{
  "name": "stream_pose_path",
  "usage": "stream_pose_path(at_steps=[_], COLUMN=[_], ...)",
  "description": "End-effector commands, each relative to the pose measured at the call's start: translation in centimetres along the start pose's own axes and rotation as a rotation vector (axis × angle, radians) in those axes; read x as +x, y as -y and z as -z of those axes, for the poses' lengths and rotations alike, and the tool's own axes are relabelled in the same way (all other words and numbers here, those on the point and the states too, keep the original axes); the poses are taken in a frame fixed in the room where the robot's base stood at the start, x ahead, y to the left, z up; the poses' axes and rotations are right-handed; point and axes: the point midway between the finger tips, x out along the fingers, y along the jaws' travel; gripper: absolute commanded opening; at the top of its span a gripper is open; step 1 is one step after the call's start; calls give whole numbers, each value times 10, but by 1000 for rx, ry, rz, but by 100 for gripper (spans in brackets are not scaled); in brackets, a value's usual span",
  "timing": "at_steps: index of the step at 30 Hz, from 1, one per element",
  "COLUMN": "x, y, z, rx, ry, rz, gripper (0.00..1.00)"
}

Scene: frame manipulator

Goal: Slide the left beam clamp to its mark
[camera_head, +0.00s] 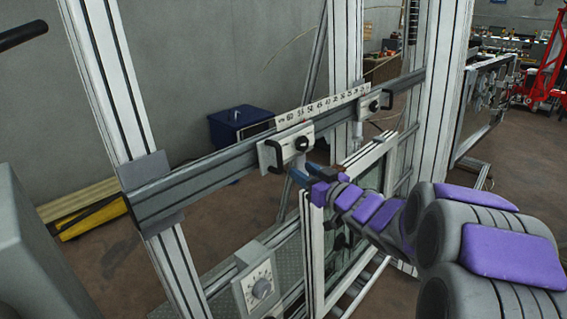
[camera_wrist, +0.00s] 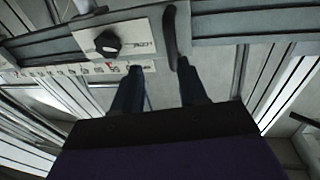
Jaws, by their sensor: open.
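The left beam clamp (camera_head: 286,148), a pale plate with a black knob and a dark handle on its left side, sits on the grey horizontal beam (camera_head: 205,175). In the wrist view the clamp plate (camera_wrist: 122,40) is at upper left, with its dark curved handle (camera_wrist: 171,30) to the right. My gripper (camera_head: 303,172) is just below the clamp. In the wrist view my gripper (camera_wrist: 158,68) is open, its two fingers apart, with the handle's lower end appearing between the fingertips, closer to the right one. Contact cannot be told. A small red mark (camera_wrist: 109,65) shows on the scale beside the plate.
A numbered white scale (camera_head: 325,106) runs along the beam's top. A second clamp (camera_head: 374,105) sits farther right. White uprights (camera_head: 107,80) flank the beam, and a lower frame with a dial box (camera_head: 259,287) stands below. A blue bin (camera_head: 238,123) is behind.

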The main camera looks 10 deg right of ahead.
Motion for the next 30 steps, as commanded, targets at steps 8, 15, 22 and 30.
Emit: stream_pose_path(at_steps=[8,15,22,30], x=[61,83,87,88], y=[16,7,5,10], z=[0,0,1,2], rx=[-11,-4,-2,-6], ry=[2,1,0,1], rz=[8,5,3,3], gripper=[42,42,42,32])
